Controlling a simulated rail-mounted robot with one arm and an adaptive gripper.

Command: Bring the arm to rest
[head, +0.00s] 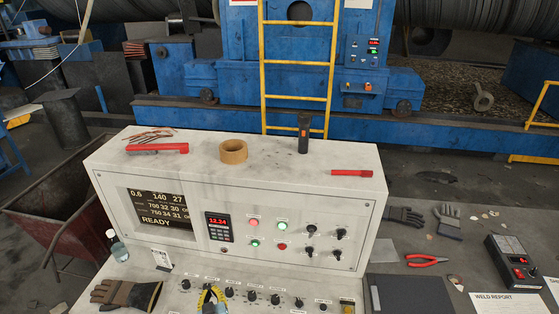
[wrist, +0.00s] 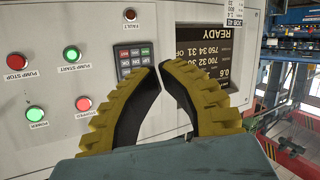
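My gripper (head: 211,291) shows at the bottom of the head view, in front of the lower knob panel of the white control console (head: 290,180). In the wrist view my gripper (wrist: 159,68) has two yellow ribbed fingers with black inner pads. Their tips come together and nothing is held between them. The tips overlap the keypad display (wrist: 135,55) and the READY screen (wrist: 208,58) in that view. The arm behind the gripper is mostly out of the head view.
On the console top lie a tape roll (head: 233,151), a dark upright tool (head: 304,132) and red-handled items. A work glove (head: 127,294) lies left of my gripper. Red pliers (head: 428,262) and a handheld meter (head: 513,262) lie on the right bench.

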